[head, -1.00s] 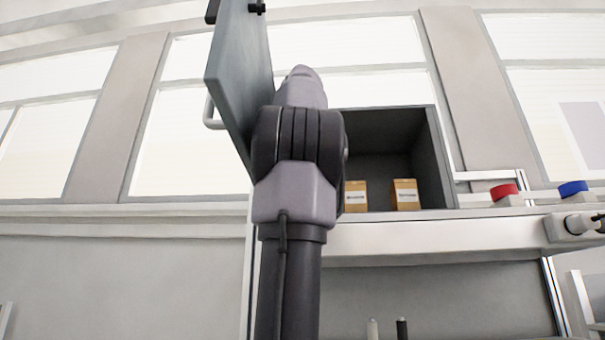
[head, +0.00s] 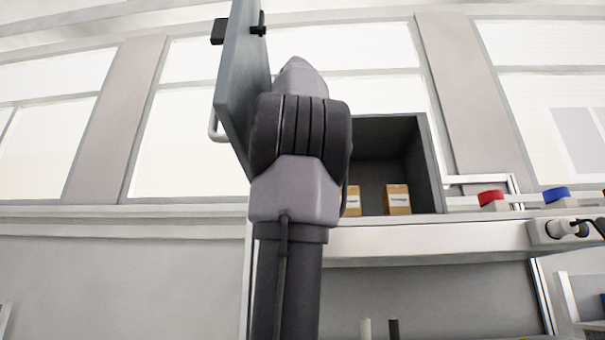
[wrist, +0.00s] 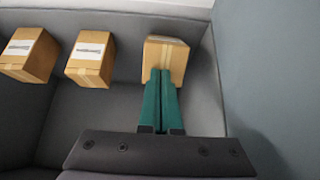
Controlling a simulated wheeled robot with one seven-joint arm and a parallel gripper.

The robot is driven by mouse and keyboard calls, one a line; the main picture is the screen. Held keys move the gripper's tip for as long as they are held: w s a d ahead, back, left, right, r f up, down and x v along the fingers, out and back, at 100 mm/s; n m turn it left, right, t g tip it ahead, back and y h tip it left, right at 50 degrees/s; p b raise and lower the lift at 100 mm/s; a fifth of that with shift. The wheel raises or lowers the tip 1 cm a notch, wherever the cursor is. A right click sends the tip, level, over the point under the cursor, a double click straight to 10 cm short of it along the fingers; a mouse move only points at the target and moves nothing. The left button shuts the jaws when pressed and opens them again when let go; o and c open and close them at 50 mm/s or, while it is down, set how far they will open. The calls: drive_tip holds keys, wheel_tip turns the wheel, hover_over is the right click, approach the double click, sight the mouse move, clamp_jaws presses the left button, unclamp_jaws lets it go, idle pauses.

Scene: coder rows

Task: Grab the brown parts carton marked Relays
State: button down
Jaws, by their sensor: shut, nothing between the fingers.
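In the head view, two brown cartons, one partly behind my arm (head: 353,201) and one to its right (head: 397,199), stand in an open grey cabinet (head: 433,165). Their labels are too small to read. The wrist view shows three brown cartons: left (wrist: 29,55), middle (wrist: 91,58) and right (wrist: 166,56). The left and middle ones have white labels, unreadable here; no label shows on the right one. My gripper (wrist: 163,73) is shut and empty, its green fingertips overlapping the front of the right carton. I cannot tell whether they touch. My arm hides the gripper in the head view.
The cabinet door (head: 242,85) stands open at the left, close beside my arm. Red (head: 490,198) and blue (head: 556,195) knob-like parts sit right of the cabinet.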

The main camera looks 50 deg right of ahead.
drive_tip(key=shift+s+a+f, duration=0.15)
drive_tip(key=shift+f, duration=0.15)
